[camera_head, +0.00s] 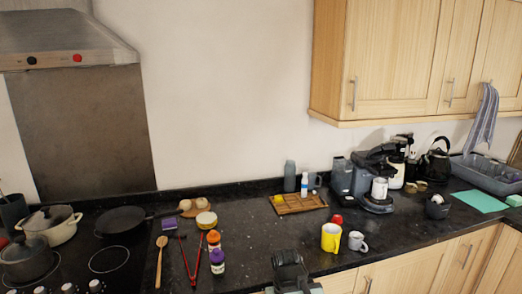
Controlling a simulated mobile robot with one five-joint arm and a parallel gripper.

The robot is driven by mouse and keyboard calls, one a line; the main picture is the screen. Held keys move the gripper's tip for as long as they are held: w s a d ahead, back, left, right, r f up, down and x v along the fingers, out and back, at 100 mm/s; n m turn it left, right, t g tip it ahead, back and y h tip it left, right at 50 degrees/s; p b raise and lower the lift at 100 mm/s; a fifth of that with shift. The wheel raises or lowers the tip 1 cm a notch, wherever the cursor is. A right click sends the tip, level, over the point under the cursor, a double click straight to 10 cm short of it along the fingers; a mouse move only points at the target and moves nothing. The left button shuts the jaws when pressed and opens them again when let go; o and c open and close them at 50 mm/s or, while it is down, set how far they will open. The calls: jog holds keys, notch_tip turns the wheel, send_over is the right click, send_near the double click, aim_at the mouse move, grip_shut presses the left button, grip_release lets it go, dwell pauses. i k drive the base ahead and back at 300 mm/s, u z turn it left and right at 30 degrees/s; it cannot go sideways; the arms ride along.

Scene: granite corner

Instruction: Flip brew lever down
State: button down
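A dark grey coffee machine (367,180) stands on the black granite counter at right of centre. Its upper head (376,154) juts forward over a white and silver cup or can (379,188) on its base. The brew lever is too small and dark to tell apart from the head, so its position is unclear. My gripper (288,259) appears as a dark shape at the bottom centre, by the counter's front edge. It is well in front and to the left of the machine, apart from it. Its fingers are not clear.
A yellow mug (331,238), a grey-white mug (357,242) and a red item (337,219) stand in front of the machine. A wooden tray (300,209) lies left of it. White bottle (397,171) and black kettle (434,162) stand right. Wall cabinets (410,60) hang above.

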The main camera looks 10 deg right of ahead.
aim_at(386, 149)
jog(key=u, duration=1.6)
jog(key=k, duration=1.4)
jog(key=z, duration=1.25)
jog(key=i, duration=1)
